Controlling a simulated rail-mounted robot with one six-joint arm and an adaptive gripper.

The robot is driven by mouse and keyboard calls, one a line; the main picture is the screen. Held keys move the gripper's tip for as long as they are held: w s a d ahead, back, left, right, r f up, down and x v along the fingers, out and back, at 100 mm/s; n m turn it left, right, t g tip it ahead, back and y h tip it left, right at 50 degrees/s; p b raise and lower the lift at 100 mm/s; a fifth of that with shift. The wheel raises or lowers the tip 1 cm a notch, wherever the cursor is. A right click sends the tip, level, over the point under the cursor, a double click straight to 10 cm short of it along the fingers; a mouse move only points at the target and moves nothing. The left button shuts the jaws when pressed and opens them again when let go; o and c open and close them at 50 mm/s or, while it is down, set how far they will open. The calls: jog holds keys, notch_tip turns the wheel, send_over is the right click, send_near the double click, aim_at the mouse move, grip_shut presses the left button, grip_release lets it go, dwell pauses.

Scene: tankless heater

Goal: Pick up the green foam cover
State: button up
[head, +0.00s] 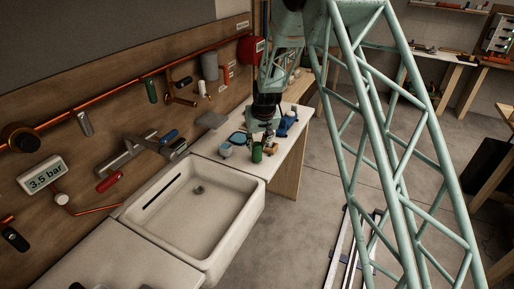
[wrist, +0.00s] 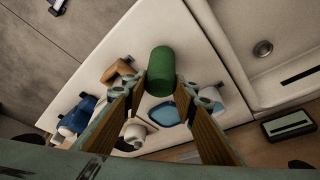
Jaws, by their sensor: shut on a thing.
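The green foam cover (wrist: 160,73) is a short green cylinder. In the wrist view it sits between the tips of the two wood-coloured fingers of my gripper (wrist: 162,98), and the gripper is shut on it. In the head view the green cover (head: 257,153) shows just below my gripper (head: 262,140), over the white counter right of the sink. The head view does not show clearly whether the cover touches the counter.
The white counter (wrist: 118,48) holds a brown fitting (wrist: 117,71), a blue tool (wrist: 78,115), a blue dish (wrist: 164,114) and a light cup (wrist: 218,95) close around the cover. The sink (head: 187,220) lies to the left. Pipes and valves line the wooden wall panel (head: 110,85).

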jog(key=shift+r, duration=0.95)
jog(key=shift+s+r, duration=0.1)
jog(key=shift+r, duration=0.05)
jog(key=s+d, duration=0.2)
jog(key=s, duration=0.5)
jog(key=s+d+r+b, duration=0.1)
jog(key=s+d, duration=0.2)
jog(key=s, duration=0.5)
jog(key=shift+r, duration=0.25)
jog(key=shift+s+f+m, duration=0.2)
jog(key=shift+m, duration=0.1)
dwell(0.5)
